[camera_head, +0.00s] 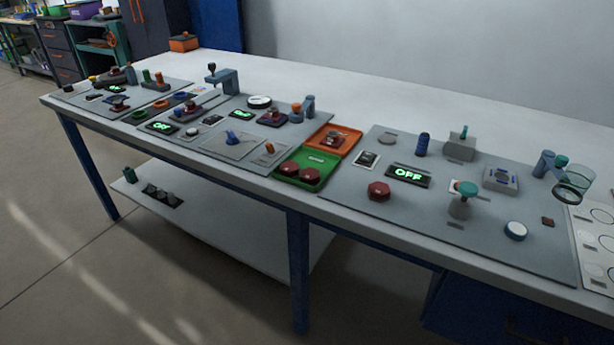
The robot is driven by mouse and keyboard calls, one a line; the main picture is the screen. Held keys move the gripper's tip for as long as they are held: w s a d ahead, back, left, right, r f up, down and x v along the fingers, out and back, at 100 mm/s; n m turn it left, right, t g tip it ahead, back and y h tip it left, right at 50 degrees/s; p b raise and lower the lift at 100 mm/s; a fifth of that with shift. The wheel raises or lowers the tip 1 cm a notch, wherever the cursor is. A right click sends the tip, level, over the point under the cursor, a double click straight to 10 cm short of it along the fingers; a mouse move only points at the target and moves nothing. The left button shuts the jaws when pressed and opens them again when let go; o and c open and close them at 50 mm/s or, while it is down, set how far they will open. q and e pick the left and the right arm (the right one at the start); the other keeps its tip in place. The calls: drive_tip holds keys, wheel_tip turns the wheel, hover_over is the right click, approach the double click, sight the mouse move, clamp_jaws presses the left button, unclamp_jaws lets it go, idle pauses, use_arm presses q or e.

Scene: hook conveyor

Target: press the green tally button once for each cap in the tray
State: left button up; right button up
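A green tray (317,160) sits near the table's front edge with two dark red caps in it, a left one (289,169) and a right one (312,175). Behind it, an orange tray (326,131) holds a dark red piece (336,138). Another red cap-like piece (378,191) is on the right grey panel. A teal-green round-topped button (467,187) stands on a grey post on that panel; I cannot tell if it is the tally button. Neither of my grippers is in view.
More panels with controls fill the left.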

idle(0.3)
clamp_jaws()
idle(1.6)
